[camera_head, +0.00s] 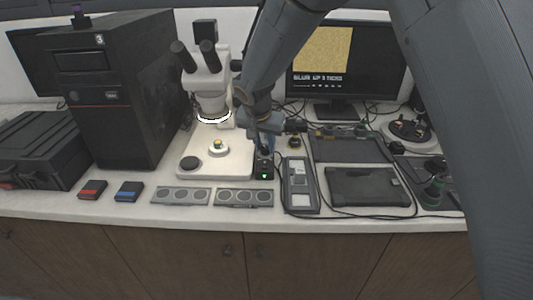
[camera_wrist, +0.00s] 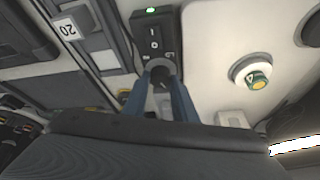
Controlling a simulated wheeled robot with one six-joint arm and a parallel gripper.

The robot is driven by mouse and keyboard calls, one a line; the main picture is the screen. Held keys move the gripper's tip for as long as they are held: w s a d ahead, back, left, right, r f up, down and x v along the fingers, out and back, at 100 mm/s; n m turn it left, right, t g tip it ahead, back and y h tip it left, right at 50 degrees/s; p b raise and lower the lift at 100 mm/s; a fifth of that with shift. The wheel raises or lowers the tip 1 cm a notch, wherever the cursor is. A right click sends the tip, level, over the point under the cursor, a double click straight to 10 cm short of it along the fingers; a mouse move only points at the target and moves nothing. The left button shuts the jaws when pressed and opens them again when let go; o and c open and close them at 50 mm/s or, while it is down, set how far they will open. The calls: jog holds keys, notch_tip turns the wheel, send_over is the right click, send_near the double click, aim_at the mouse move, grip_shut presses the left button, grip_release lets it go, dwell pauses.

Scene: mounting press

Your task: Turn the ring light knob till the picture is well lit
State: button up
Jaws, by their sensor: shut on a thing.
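The ring light control box (camera_head: 264,172) is small and black with a lit green lamp, standing right of the microscope base. In the wrist view the box (camera_wrist: 153,35) shows its switch and, at its near end, the dark round knob (camera_wrist: 161,70). My gripper (camera_head: 264,150) reaches down to the box from above. Its two blue fingers close on the knob's sides in the wrist view. The ring light (camera_head: 214,118) glows white under the microscope head (camera_head: 208,80). The monitor (camera_head: 345,65) shows a grainy yellow-tan picture with a line of text beneath it.
A round holder with a green and yellow piece (camera_head: 218,148) sits on the white microscope base (camera_head: 235,165). Grey slotted trays (camera_head: 180,196) lie in front. A dark flat pad (camera_head: 367,186) and cables lie right of the box. A black computer tower (camera_head: 125,90) stands left.

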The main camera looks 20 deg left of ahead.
jog(key=shift+a+m+h+b, duration=0.15)
jog(key=shift+m+h+b, duration=0.65)
jog(key=shift+m+b, duration=1.35)
jog(key=o, duration=1)
jog(key=shift+o, duration=0.2)
jog(key=shift+r, duration=0.15)
jog(key=v, duration=0.2)
jog(key=s+b+v, duration=0.1)
jog(key=v, duration=0.2)
jog(key=shift+a, duration=0.2)
jog(key=s+a+b, duration=0.1)
jog(key=s+a, duration=0.2)
jog(key=s, duration=0.5)
jog(key=s+a+b, duration=0.2)
jog(key=s+a, duration=0.2)
jog(key=s, duration=0.5)
jog(key=shift+s, duration=0.25)
